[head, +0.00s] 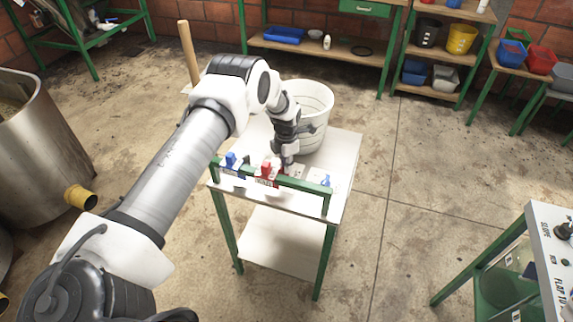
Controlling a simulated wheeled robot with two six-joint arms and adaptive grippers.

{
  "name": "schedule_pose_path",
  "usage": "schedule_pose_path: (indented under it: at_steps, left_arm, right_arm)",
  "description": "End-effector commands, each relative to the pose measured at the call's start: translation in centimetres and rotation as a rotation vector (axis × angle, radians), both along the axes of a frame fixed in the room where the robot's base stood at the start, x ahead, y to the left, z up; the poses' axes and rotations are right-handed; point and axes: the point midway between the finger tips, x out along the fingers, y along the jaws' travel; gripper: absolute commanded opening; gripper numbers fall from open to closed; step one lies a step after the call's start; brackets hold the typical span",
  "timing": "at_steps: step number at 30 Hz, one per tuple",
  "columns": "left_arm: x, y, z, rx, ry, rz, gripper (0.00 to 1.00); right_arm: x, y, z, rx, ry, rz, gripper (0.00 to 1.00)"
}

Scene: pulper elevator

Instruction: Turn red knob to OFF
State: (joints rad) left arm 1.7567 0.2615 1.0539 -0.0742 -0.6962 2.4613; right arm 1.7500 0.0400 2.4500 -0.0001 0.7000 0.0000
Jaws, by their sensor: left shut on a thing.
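A small red knob (266,169) sits on a green rail (292,183) along the front of a white-topped table (341,160). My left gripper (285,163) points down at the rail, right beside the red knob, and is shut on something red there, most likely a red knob. The fingers partly hide what they hold. The knob's markings are too small to read. My right gripper is not in the picture.
A white bucket (313,112) stands on the table just behind my left gripper. A wooden handle (189,52) rises at the table's left. A panel stand (552,245) is at the right. The floor between is clear.

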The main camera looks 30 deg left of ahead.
Motion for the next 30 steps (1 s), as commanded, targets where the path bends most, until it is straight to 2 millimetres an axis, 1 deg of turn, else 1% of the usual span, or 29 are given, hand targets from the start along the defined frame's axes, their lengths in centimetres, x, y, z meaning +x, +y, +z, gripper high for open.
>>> schedule_pose_path:
  at_steps: [1,7,20,21,22,23,30]
  left_arm:
    - [-0.29,-0.03,-0.31,-0.001,0.009,0.018,0.00]
    - [-0.30,0.00,-0.35,-0.001,0.008,0.067,0.00]
    - [-0.36,0.00,-0.40,-0.001,0.011,0.077,0.00]
    - [-0.37,-0.01,-0.40,-0.001,0.011,0.076,0.17]
    - [-0.37,-0.01,-0.40,-0.001,0.011,0.076,0.28]
    - [-0.35,-0.01,-0.39,-0.002,0.010,0.076,0.35]
    - [-0.16,0.03,-0.18,-0.001,0.005,0.076,0.35]
  right_arm:
    - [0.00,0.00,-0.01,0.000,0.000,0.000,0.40]
    - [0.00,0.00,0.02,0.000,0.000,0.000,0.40]
    - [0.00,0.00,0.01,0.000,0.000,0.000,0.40]
    - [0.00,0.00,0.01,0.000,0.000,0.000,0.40]
    - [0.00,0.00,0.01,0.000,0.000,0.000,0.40]
    - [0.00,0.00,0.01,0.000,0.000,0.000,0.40]
    - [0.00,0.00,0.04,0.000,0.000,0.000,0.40]
